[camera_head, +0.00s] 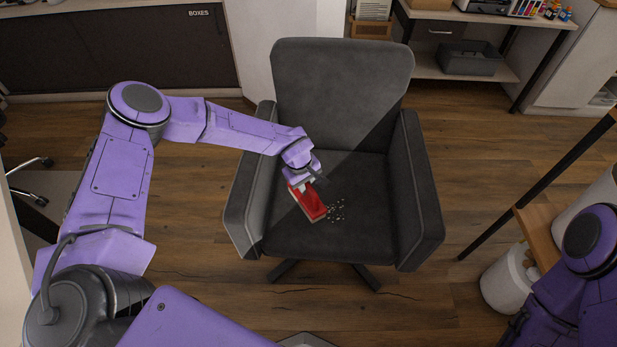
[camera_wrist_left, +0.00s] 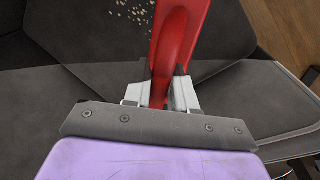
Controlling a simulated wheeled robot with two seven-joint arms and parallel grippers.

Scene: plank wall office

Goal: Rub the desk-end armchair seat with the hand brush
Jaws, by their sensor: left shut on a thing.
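The dark grey armchair (camera_head: 342,85) stands in front of me with its seat (camera_head: 370,225) facing up and its back at the far side. My left gripper (camera_head: 305,184) is over the left half of the seat, shut on the red hand brush (camera_head: 311,204). The brush is at or just above the seat; I cannot tell whether it touches. Small pale crumbs (camera_head: 338,210) lie on the seat just right of the brush. In the left wrist view the red brush handle (camera_wrist_left: 178,45) sits between the finger pads, and crumbs (camera_wrist_left: 138,12) show beside it. My right gripper is not visible.
The chair's left armrest (camera_head: 248,195) and right armrest (camera_head: 416,190) rise on both sides of the seat. A white bin (camera_head: 508,283) and a wooden shelf stand at the right. A dark cabinet (camera_head: 120,50) is at the back left. Wood floor is clear around the chair.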

